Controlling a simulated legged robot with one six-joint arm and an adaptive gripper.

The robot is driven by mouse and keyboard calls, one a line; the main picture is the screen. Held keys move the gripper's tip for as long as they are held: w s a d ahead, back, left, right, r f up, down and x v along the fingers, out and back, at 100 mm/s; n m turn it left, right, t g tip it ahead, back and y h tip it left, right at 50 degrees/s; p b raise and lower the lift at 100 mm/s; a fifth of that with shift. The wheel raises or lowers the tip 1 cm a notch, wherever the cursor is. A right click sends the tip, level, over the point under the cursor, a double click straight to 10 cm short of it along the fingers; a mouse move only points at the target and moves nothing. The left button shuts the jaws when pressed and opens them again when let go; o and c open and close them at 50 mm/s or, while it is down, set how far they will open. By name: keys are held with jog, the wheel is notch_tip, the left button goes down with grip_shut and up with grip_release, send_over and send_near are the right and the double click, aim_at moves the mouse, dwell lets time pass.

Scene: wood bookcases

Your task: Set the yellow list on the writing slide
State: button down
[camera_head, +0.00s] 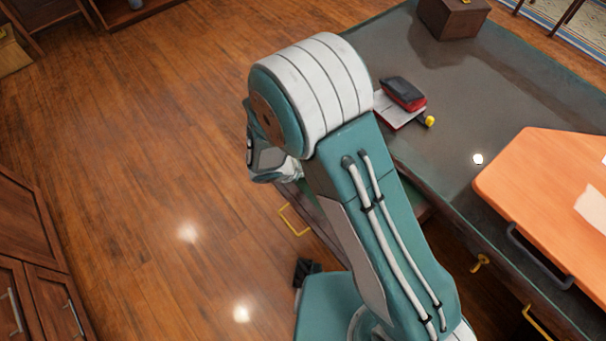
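I cannot make out a yellow list in this view. The writing slide is not clear either; a dark green panel (424,208) shows partly below the desk's edge behind my arm, and I cannot tell if it is the slide. My arm is folded across the middle and hides part of the desk front. A small black jagged part (307,270) shows left of my arm's base; I cannot tell whether it is my gripper. No held thing is visible.
The dark desk (450,95) holds a red-and-black object (404,94) on white paper, a yellow ball-like thing (430,121) and a brown box (453,18). An orange board (545,180) with paper (592,208) lies right. Cabinets (30,270) stand left; open floor (140,150) lies between.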

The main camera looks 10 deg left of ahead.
jog(key=shift+d+f, duration=0.15)
jog(key=shift+f, duration=1)
jog(key=c, duration=0.8)
grip_release()
jog(key=shift+f, duration=0.1)
